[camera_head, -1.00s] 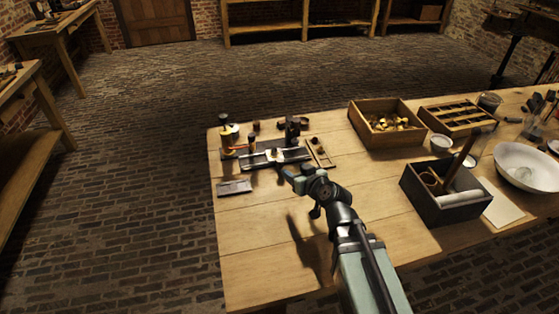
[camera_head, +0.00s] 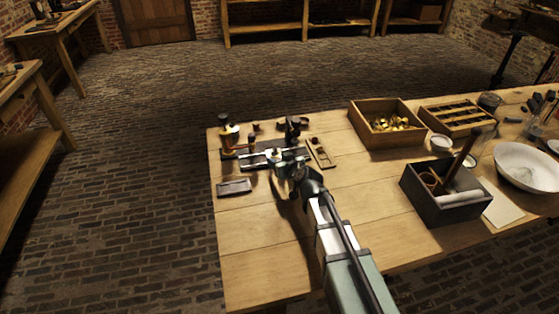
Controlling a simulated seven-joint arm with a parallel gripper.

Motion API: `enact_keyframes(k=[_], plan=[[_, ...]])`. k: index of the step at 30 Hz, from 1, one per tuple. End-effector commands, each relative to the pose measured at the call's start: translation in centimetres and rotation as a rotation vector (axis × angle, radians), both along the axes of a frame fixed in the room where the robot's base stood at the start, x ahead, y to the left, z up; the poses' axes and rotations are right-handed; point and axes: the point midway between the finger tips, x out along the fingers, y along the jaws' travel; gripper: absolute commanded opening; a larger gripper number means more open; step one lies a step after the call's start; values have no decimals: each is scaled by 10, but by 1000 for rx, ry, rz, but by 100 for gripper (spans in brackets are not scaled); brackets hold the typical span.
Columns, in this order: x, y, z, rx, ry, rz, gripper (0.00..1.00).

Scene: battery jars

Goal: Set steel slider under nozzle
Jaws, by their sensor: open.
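A dark rail fixture (camera_head: 250,164) lies across the far left of the table. A brass vessel on a stand (camera_head: 229,138) rises at its left end; I take this to be the nozzle part, but its tip is too small to make out. A small pale metal piece (camera_head: 274,154) sits on the rail's middle, right of the vessel; it looks like the steel slider. My gripper (camera_head: 283,165) is low at the rail's near side, close to this piece. Its jaws are open, though the fingers are hard to see. My wrist hides the rail's right part, and I cannot tell whether the fingers touch the piece.
A dark flat tray (camera_head: 234,187) lies in front of the rail. A dark upright part (camera_head: 292,129) and a small wooden rack (camera_head: 321,152) stand behind and right. A wooden box of brass pieces (camera_head: 381,109) and a dark box (camera_head: 409,186) stand further right. The front left table is clear.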

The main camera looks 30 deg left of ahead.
Motion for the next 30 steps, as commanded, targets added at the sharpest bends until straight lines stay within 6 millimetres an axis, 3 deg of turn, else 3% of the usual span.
enact_keyframes(k=[8, 24, 30], plan=[[0, 1, -1, 0, 0, 0, 54], [0, 1, -1, 0, 0, 0, 2], [0, 1, -1, 0, 0, 0, 0]])
